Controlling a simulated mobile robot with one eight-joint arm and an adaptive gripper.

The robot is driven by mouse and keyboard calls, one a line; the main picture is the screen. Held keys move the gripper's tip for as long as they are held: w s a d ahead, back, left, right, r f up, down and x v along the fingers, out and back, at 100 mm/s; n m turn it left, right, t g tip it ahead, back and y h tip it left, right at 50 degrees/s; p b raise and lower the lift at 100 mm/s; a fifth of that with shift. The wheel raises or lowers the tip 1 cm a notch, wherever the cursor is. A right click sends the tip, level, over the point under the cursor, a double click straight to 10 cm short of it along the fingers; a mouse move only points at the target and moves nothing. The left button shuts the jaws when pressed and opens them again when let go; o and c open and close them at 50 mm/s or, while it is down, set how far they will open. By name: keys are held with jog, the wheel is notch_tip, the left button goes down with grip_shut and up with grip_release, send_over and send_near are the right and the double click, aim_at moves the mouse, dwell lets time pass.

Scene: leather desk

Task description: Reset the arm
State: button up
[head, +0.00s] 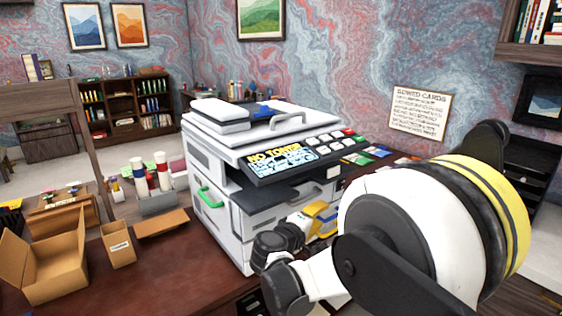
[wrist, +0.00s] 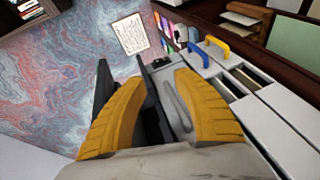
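My arm reaches in from the right in the head view, in front of a white printer (head: 225,165). My gripper (head: 322,218) shows as a small yellow and grey shape by the printer's lower front, partly hidden by my arm. In the wrist view my gripper (wrist: 160,80) has two yellow ribbed fingers standing apart. A black and grey part shows in the gap between them. I see nothing clearly held.
The printer's panel (head: 285,158) reads "NO TONER". Open cardboard boxes (head: 48,268) stand on the brown desk (head: 150,285) at left. A posted card (head: 420,112) hangs on the wall. Yellow (wrist: 217,46) and blue (wrist: 198,54) handles show in the wrist view.

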jog(key=s+d+r+m+g+y, duration=0.1)
jog(key=s+d+m+g+y, duration=0.1)
jog(key=s+d, duration=0.45)
jog(key=s+d+r+m+g+y, duration=0.2)
jog(key=s+d+m, duration=0.1)
jog(key=s, duration=0.7)
jog(key=s+a+f+m+g+y, duration=0.1)
jog(key=s+a+f+m+y, duration=0.1)
jog(key=s, duration=1.5)
jog(key=f+m+y, duration=0.1)
jog(key=m+y, duration=0.1)
jog(key=y, duration=0.1)
jog(key=shift+s+a+f+g, duration=0.15)
jog(key=shift+a+g, duration=0.15)
jog(key=shift+a, duration=0.1)
